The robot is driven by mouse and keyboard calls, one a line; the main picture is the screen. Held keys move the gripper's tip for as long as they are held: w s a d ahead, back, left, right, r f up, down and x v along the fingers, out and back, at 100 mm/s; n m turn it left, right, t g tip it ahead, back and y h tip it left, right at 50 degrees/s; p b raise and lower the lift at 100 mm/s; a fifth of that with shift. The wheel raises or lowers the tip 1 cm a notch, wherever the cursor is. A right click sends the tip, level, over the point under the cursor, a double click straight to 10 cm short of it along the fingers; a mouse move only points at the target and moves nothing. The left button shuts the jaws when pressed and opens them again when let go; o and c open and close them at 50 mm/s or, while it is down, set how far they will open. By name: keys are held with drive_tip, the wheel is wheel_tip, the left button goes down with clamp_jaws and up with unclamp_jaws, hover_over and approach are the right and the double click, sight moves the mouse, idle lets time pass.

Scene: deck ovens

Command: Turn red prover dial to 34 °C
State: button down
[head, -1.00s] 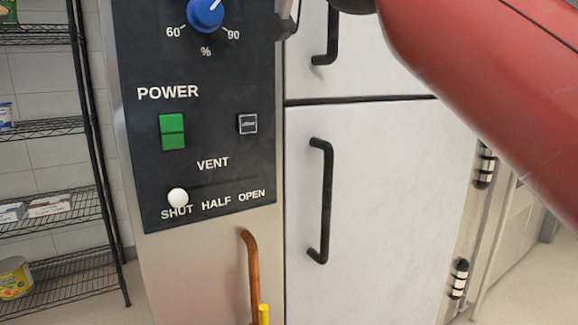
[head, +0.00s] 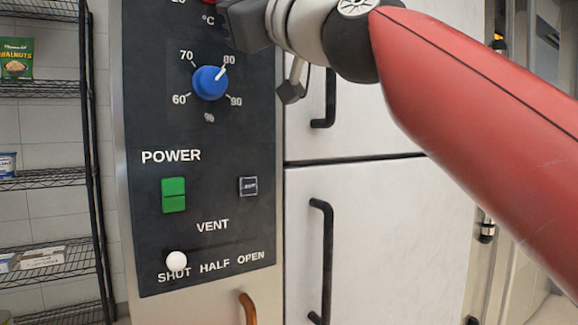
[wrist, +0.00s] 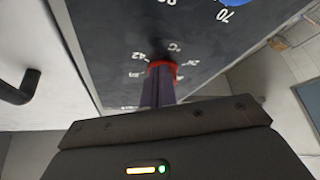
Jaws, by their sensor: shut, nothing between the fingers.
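The red prover dial (wrist: 162,64) shows in the wrist view as a red rim around the tips of my gripper (wrist: 160,82). Only a sliver of it (head: 207,2) shows at the top edge of the head view. My gripper's fingers are shut and empty, in front of the dial face; I cannot tell if they touch it. They cover its pointer, so its setting is hidden. The temperature marks around it appear upside down in the wrist view, small and partly blurred. In the head view my gripper's dark body is at the top, its fingertips out of sight.
On the same black panel (head: 150,110), below the red dial, are a blue humidity dial (head: 210,83) pointing near 80, a green power switch (head: 173,195) and a white vent knob (head: 176,261) at SHUT. White doors with black handles (head: 322,260) stand right; wire shelves (head: 40,180) stand left.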

drive_tip(key=shift+w+d+r+p, duration=0.2)
drive_tip(key=shift+d+r+p, duration=0.1)
drive_tip(key=shift+d+r, duration=0.1)
drive_tip(key=shift+f, duration=0.1)
idle(0.6)
drive_tip(key=s+d+b, duration=0.3)
drive_tip(key=s, duration=0.1)
drive_tip(key=shift+s+d+f, duration=0.15)
drive_tip(key=shift+s+d, duration=0.15)
drive_tip(key=shift+s, duration=0.1)
drive_tip(key=shift+w, duration=0.1)
